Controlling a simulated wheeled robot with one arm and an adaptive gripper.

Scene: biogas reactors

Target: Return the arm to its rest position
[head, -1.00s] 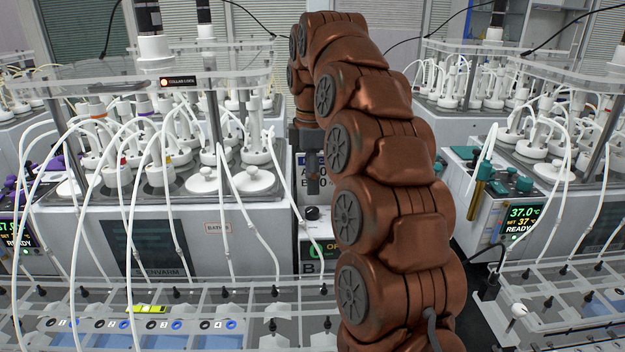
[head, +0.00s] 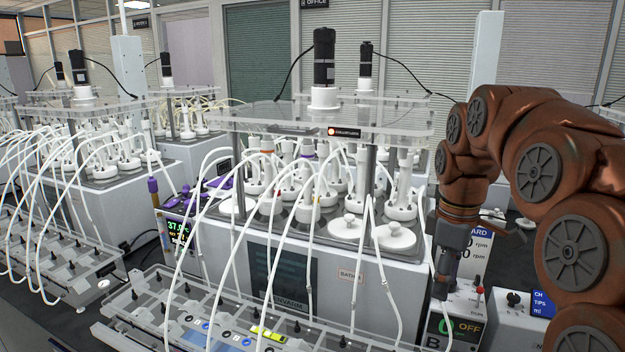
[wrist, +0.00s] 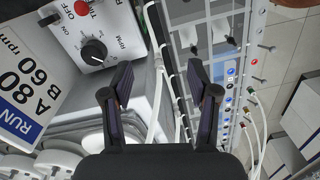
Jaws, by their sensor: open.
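My brown jointed arm (head: 570,195) arches in from the right edge in the head view. Its end hangs downward with my gripper (head: 443,285), just right of the middle water bath and in front of a small control box. A control box with a black knob (wrist: 94,52) and a RUN sign (wrist: 22,90) lie to the left of the fingers. The fingertips appear apart from the box.
The middle bath (head: 330,285) carries white reactor vessels, tubes and a clear top plate (head: 390,118). A clear tube rack (head: 150,305) runs along its front. Another bath (head: 80,190) stands at the left. A numbered sign (head: 475,245) stands behind my gripper.

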